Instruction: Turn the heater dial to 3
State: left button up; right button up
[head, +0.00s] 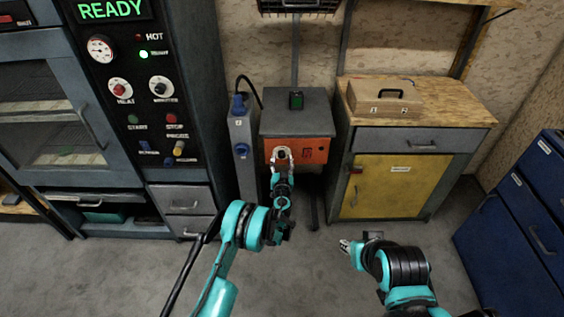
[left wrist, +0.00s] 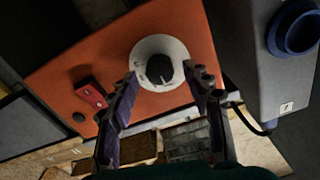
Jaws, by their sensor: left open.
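The heater dial (left wrist: 160,66) is a black knob on a round white plate on an orange panel (left wrist: 88,70). In the left wrist view it lies just beyond and between the open fingers of my left gripper (left wrist: 164,84), with no clear contact. The markings on the plate are too small to read. In the head view the orange panel (head: 314,147) is the front of a grey box (head: 290,108). My left gripper (head: 281,158) is in front of its left part and covers most of the dial. My right gripper (head: 345,245) is low, over the floor, away from the panel.
A red switch (left wrist: 90,94) sits on the panel beside the dial. A grey unit with blue sockets (head: 240,135) stands close on the left. Blue drawers (head: 525,215) are far right.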

pick_arm(q)
grip_shut()
jog(key=shift+m, duration=0.3)
jog(key=m, duration=0.4)
jog(key=shift+d+m, duration=0.1)
jog(key=shift+m, duration=0.2)
jog(key=m, duration=0.4)
jog(key=shift+m, duration=0.3)
jog(key=m, duration=0.7)
jog(key=shift+f, duration=0.1)
jog(key=m, duration=0.7)
jog(key=shift+f, duration=0.1)
